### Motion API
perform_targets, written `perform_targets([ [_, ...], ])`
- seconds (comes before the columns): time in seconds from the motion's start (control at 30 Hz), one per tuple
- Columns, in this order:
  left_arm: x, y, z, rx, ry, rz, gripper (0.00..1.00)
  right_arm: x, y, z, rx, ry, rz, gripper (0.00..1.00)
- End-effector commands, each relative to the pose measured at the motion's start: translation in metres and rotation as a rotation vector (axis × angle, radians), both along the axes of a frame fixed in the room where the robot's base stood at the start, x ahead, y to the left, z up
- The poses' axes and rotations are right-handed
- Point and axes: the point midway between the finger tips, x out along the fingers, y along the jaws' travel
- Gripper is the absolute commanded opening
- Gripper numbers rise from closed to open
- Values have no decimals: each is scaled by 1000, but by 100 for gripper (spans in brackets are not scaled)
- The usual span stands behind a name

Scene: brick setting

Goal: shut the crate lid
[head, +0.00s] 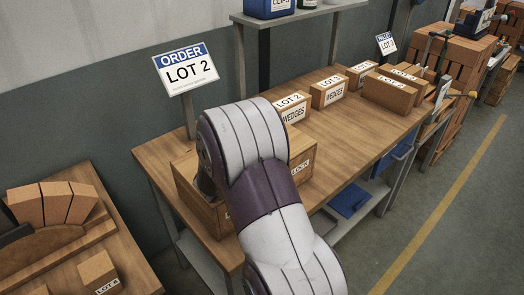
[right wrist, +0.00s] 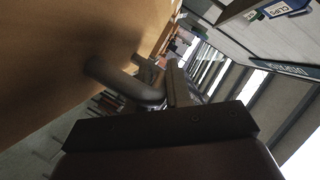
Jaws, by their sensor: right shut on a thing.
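A wooden crate (head: 187,182) stands at the near left end of the workbench, mostly hidden behind my right arm. I cannot tell its lid apart in the head view. In the right wrist view a smooth brown panel (right wrist: 60,50), of the crate or its lid, fills the upper left. A dark grey bar handle (right wrist: 125,82) stands out from that panel. My right gripper (right wrist: 165,92) is shut on the handle; its fingertips are partly hidden. In the head view my arm hides that gripper. My left gripper is in neither view.
The workbench (head: 340,125) holds cartons (head: 328,92) towards the back and far end. A sign reading LOT 2 (head: 187,72) stands behind the crate. A shelf (head: 300,12) is above the bench. A second table (head: 130,250) with blocks is at left.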

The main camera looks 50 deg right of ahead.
Motion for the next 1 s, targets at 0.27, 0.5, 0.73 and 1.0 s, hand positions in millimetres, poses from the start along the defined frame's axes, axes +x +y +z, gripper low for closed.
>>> perform_targets([
  [0.27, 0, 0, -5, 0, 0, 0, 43, -2, 0, -5, 3, 5, -1, 0],
  [0.5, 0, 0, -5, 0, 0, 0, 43, -2, 1, -7, 5, 8, -1, 0],
  [0.73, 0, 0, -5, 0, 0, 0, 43, -2, 0, -6, 4, 6, 0, 40],
  [1.0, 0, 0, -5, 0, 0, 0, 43, -2, 8, -2, 1, 2, 2, 40],
])
